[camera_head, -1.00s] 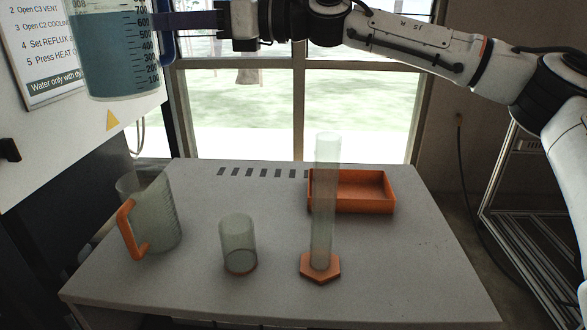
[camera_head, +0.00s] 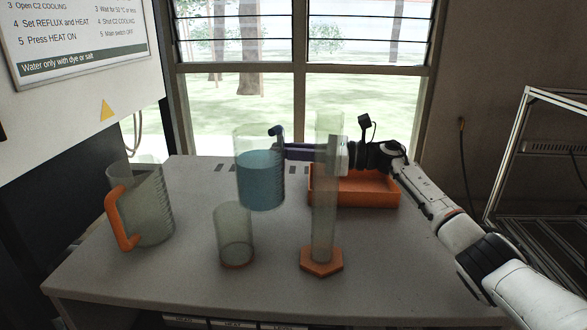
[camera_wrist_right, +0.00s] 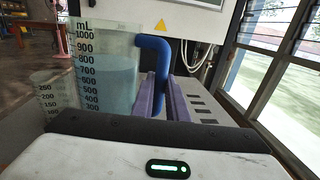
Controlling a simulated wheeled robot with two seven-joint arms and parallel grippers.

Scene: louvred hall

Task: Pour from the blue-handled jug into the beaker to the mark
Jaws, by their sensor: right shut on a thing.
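The blue-handled jug (camera_head: 261,178) holds blue liquid and is upright, behind and just right of the beaker in the head view. My right gripper (camera_head: 285,151) is shut on its blue handle; the purple fingers also flank the handle in the right wrist view (camera_wrist_right: 165,98). The jug (camera_wrist_right: 105,72) there shows a scale in mL, with liquid near the 800 line. The clear beaker (camera_head: 234,238) stands on the table and looks empty; its mark cannot be made out. Its scaled rim area shows at the left of the wrist view (camera_wrist_right: 47,95). My left gripper is out of view.
An orange-handled jug (camera_head: 147,205) stands at the left of the table (camera_head: 180,290). A tall measuring cylinder on an orange foot (camera_head: 321,260) stands right of the beaker, in front of my right arm. An orange tray (camera_head: 375,196) lies behind it.

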